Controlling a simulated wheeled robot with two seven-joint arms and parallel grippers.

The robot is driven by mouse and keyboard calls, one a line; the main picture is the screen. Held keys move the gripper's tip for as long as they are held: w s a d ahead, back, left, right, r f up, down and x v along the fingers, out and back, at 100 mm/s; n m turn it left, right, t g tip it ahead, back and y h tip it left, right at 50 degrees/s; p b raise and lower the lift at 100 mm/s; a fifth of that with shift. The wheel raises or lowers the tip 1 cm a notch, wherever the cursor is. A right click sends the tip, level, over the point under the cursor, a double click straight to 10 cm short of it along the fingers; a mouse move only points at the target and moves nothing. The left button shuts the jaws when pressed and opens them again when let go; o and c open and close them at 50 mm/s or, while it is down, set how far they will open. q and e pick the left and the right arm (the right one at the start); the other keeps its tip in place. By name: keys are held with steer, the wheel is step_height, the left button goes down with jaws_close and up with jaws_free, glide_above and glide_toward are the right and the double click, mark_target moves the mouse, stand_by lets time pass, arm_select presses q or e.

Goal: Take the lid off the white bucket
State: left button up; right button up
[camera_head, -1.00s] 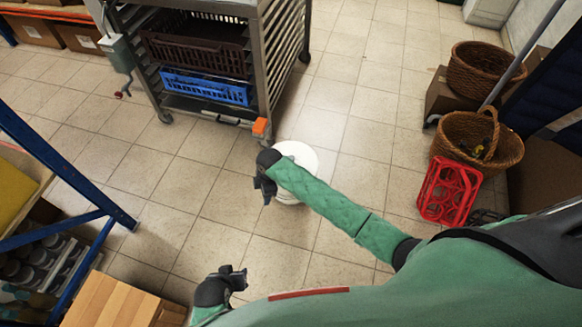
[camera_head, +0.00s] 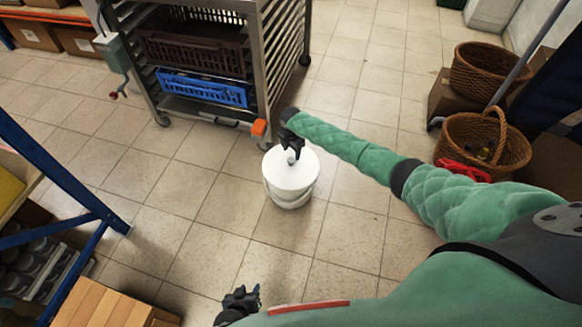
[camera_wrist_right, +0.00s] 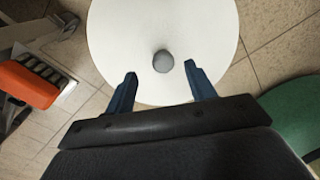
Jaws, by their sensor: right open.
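The white bucket (camera_head: 289,198) stands upright on the tiled floor, in front of the metal rack. Its round white lid (camera_head: 284,176) is on top. The lid has a small grey knob at its middle, seen clearly in the right wrist view (camera_wrist_right: 163,61). My right gripper (camera_head: 292,153) is over the lid, beside the knob. In the right wrist view its two fingers (camera_wrist_right: 160,82) are open, and the knob lies just beyond the gap between the fingertips, not gripped. My left gripper (camera_head: 240,300) is low at the bottom of the head view, away from the bucket; its jaws are unclear.
A metal rack (camera_head: 266,60) with a blue crate (camera_head: 203,88) stands behind the bucket. Wicker baskets (camera_head: 460,140) are at the right, and a blue shelf frame (camera_head: 60,170) is at the left. Floor around the bucket is mostly clear.

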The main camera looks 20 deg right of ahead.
mark_target(291, 160)
steer(key=shift+s+a+f, duration=0.1)
steer(key=shift+s+f, duration=0.05)
steer(key=shift+f, duration=1.35)
steer(key=shift+s+a+f, duration=0.1)
steer(key=shift+s+f, duration=0.05)
steer(key=shift+f, duration=1.3)
steer(key=c, duration=1.1)
steer(key=shift+o, duration=0.2)
steer(key=shift+r, duration=0.1)
